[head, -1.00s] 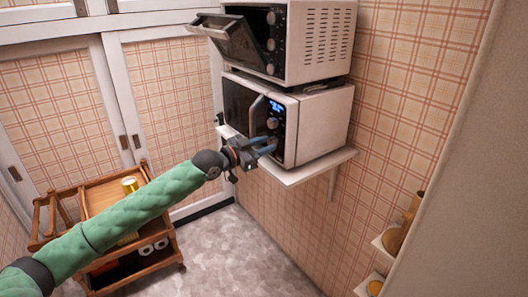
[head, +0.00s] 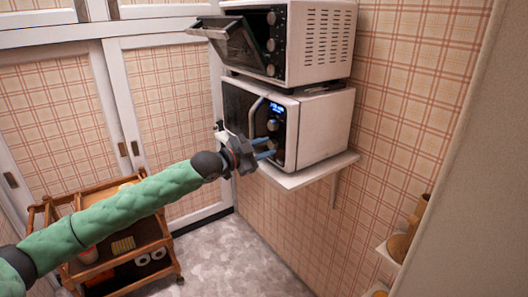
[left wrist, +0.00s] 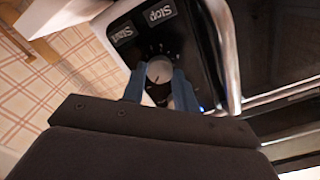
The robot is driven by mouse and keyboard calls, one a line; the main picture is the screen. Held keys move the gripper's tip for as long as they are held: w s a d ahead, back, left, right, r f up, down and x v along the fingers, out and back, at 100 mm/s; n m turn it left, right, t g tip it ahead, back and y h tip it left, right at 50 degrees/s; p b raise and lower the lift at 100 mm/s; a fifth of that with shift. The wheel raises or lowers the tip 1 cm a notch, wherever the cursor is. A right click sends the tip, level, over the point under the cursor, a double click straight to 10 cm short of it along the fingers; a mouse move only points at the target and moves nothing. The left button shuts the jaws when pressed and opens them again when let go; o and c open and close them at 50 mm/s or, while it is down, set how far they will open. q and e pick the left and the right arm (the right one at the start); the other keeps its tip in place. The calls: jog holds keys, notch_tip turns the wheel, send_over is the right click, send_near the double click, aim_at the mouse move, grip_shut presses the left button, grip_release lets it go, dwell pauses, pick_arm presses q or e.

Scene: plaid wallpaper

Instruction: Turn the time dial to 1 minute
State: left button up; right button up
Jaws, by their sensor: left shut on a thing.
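The white microwave (head: 325,125) stands on a wall shelf, with a lit blue display (head: 278,107) and dials on its dark front panel. In the left wrist view a pale round dial (left wrist: 160,70) has small marks around it; its exact setting is too small to read. My left gripper (head: 272,148) reaches the lower part of the panel. In the left wrist view its blue fingers (left wrist: 158,88) are shut on the dial, one on each side. The Start button (left wrist: 121,36) and Stop button (left wrist: 158,12) are beside the dial. My right gripper is out of view.
A curved door handle (head: 253,117) runs close beside the panel. A toaster oven (head: 320,42) with its door tilted open stands above the microwave. The shelf (head: 310,173) juts out below. A wooden cart (head: 165,240) stands at lower left; the floor right of it is clear.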

pick_arm(q)
jog(key=shift+m, duration=0.8)
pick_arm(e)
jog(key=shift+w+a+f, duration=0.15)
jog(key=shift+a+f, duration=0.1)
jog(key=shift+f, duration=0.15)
pick_arm(q)
jog(key=o, duration=1)
jog(key=shift+c, duration=0.2)
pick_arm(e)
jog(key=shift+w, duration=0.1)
pick_arm(q)
jog(key=shift+a, duration=0.1)
jog(key=b+v, duration=0.2)
jog(key=v, duration=0.5)
jog(key=shift+s+a, duration=0.2)
jog(key=shift+s, duration=0.05)
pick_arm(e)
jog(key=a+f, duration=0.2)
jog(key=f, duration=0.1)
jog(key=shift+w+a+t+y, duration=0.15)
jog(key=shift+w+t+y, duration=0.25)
